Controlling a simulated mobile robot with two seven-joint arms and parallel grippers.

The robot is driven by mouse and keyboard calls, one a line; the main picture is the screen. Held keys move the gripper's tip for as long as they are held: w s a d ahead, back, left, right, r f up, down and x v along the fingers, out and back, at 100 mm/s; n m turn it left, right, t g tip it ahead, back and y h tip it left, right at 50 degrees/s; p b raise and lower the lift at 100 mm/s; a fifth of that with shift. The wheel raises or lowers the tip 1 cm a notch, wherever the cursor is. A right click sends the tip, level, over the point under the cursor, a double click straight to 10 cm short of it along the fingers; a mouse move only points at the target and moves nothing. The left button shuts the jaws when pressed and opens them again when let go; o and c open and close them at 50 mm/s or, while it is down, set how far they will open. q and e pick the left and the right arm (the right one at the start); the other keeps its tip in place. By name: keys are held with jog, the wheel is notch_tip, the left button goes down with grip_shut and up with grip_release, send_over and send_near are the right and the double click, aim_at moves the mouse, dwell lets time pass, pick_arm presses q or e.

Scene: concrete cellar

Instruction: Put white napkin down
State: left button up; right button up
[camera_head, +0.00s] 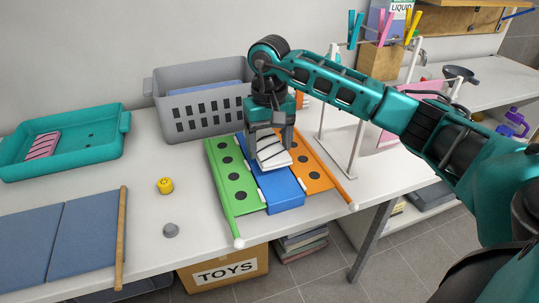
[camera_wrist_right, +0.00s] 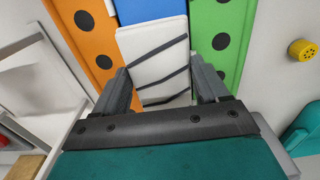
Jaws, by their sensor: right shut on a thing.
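The white napkin (camera_head: 272,159) is a folded white block with dark stripes. My right gripper (camera_head: 270,147) is shut on it, one finger on each side. In the right wrist view the napkin (camera_wrist_right: 155,62) sits between the two fingers (camera_wrist_right: 160,70). It is over the blue middle panel (camera_head: 283,200) of a folding board, with a green panel (camera_head: 232,188) on the left and an orange panel (camera_head: 314,172) on the right. I cannot tell whether the napkin touches the blue panel. My left gripper is not in view.
A grey basket (camera_head: 205,122) stands behind the board. A teal tray (camera_head: 95,150) holds a pink striped cloth (camera_head: 43,145) at the left. A yellow round item (camera_head: 165,185) and a grey knob (camera_head: 170,230) lie left of the board. A white rack (camera_head: 357,130) stands right of it.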

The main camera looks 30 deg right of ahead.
aim_at(269, 149)
jog(key=shift+f, duration=1.8)
jog(key=shift+f, duration=0.2)
jog(key=o, duration=1)
jog(key=shift+o, duration=0.2)
jog(key=shift+r, duration=0.15)
notch_tip(269, 149, up, 12)
